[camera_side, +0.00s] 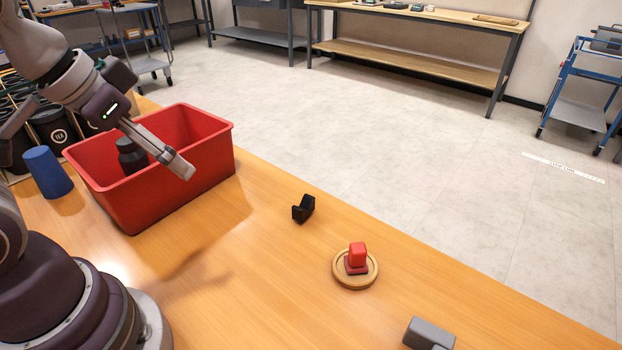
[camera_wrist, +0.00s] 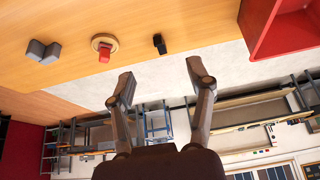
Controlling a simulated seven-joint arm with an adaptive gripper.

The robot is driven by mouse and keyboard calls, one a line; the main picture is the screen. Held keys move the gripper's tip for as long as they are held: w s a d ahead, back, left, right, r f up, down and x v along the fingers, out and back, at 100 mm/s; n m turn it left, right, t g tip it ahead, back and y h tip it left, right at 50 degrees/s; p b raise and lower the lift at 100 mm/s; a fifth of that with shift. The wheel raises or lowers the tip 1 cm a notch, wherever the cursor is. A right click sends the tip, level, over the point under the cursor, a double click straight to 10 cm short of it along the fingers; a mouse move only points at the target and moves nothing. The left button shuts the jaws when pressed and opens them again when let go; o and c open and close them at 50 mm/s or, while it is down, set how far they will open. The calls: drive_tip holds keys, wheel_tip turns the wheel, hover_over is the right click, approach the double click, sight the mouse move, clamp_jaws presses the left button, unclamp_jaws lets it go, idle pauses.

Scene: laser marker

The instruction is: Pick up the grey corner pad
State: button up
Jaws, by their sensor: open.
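The grey corner pad (camera_side: 428,333) lies on the wooden table at the bottom edge of the side view, partly cut off by the frame. In the wrist view the pad (camera_wrist: 43,51) is at the upper left and shows as an L-like grey shape. My gripper (camera_side: 184,170) is above the red bin at the left of the side view, far from the pad. In the wrist view my gripper (camera_wrist: 161,82) has its two fingers wide apart, with nothing between them.
A red bin (camera_side: 190,197) stands on the table (camera_side: 250,290), with a dark object (camera_side: 129,155) showing inside. A blue cylinder (camera_side: 47,172) stands left of it. A small black bracket (camera_side: 303,208) and a red piece (camera_side: 357,257) on a round wooden dish (camera_side: 356,283) lie between bin and pad.

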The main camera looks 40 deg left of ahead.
drive_tip(key=m+g+h, duration=0.4)
drive_tip(key=m+g, duration=0.1)
drive_tip(key=m, duration=1.2)
approach(420, 325)
drive_tip(key=a+f, duration=0.1)
drive_tip(key=shift+h, duration=0.3)
drive_tip(key=x, duration=1)
drive_tip(key=shift+d+f, duration=0.1)
drive_tip(key=shift+d, duration=0.35)
drive_tip(key=c, duration=0.9)
